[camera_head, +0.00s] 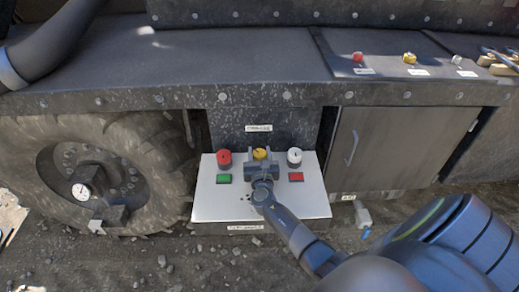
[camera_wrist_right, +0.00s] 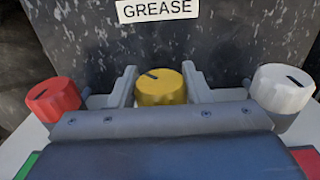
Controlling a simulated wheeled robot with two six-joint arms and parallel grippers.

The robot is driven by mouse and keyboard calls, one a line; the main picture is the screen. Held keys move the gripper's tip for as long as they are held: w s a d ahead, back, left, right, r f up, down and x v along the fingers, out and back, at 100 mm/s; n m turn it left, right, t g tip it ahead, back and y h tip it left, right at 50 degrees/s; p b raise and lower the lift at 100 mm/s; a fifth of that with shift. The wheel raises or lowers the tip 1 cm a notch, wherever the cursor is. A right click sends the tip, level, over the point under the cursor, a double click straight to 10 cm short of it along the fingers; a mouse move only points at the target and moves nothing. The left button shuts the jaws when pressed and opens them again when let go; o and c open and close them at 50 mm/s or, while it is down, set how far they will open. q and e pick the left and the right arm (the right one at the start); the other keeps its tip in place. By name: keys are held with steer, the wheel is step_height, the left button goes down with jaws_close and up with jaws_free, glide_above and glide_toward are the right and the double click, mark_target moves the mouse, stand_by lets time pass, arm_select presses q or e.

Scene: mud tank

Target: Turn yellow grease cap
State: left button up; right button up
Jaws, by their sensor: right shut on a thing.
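The yellow grease cap (camera_head: 260,154) stands in the middle of a pale panel (camera_head: 212,204), between a red cap (camera_head: 224,159) and a white cap (camera_head: 294,157). In the right wrist view the yellow cap (camera_wrist_right: 160,88) has a dark mark line on its top, pointing to the upper left. My right gripper (camera_head: 260,160) is shut on the yellow cap, with one finger on each side of it (camera_wrist_right: 160,92). The lower part of the cap is hidden behind the gripper body. Of my left arm only a dark link shows at the upper left; its gripper is out of view.
A GREASE label (camera_wrist_right: 157,9) is on the plate behind the caps. A green button (camera_head: 223,179) and a red button (camera_head: 296,177) are on the panel. A large wheel (camera_head: 90,170) stands left, a cabinet door (camera_head: 365,150) right. A ledge (camera_head: 200,70) overhangs above.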

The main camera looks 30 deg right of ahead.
steer(key=shift+w+a+m+g+h+b, duration=0.1)
steer(key=shift+m+g+h+b, duration=0.2)
steer(key=shift+m+g+h, duration=0.75)
steer(key=shift+m+g+h+b, duration=0.55)
steer(key=shift+m+g+h, duration=0.2)
steer(key=shift+h, duration=0.4)
steer(key=shift+m+g+h+b, duration=1.6)
steer(key=shift+m+g, duration=0.4)
steer(key=shift+g, duration=0.6)
steer(key=shift+r, duration=0.1)
steer(key=o, duration=1)
